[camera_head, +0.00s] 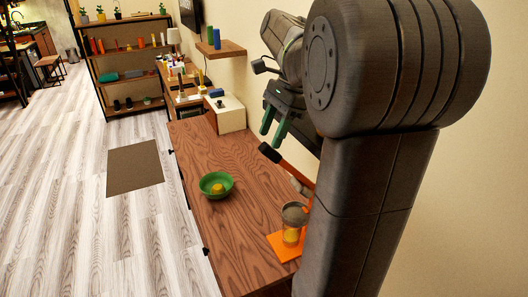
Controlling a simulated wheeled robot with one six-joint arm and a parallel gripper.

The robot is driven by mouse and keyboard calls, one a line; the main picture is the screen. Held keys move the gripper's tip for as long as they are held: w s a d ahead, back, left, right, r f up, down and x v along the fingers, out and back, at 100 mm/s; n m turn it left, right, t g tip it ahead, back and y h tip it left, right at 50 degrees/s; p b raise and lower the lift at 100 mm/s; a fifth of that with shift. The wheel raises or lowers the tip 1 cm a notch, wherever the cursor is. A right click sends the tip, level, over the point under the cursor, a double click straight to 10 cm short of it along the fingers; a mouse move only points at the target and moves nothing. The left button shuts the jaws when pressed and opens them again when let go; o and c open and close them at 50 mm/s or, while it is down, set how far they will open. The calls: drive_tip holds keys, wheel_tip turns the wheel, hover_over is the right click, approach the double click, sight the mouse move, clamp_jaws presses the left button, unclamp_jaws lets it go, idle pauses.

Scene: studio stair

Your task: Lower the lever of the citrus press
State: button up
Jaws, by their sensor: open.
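The citrus press stands at the front right of the wooden counter, on an orange base (282,247), with a grey bowl-shaped part (294,213) above a yellow-orange glass or section. Its lever (292,170) is orange with a black grip (269,152) and is raised, slanting up to the left. My gripper (273,128) has green fingers, is open and points down. In the picture it is just above the black grip, with a gap showing; depth between them is hard to tell. My arm hides the right side of the press.
A green bowl (216,192) with a yellow fruit (217,187) sits on the counter (218,150), left of the press. A wall shelf (228,48) holds several items. The counter's middle is clear.

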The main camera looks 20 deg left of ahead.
sight(263, 153)
drive_tip(key=x, duration=0.6)
drive_tip(key=shift+s, duration=0.1)
drive_tip(key=shift+c, duration=0.5)
drive_tip(key=shift+a, duration=0.1)
clamp_jaws()
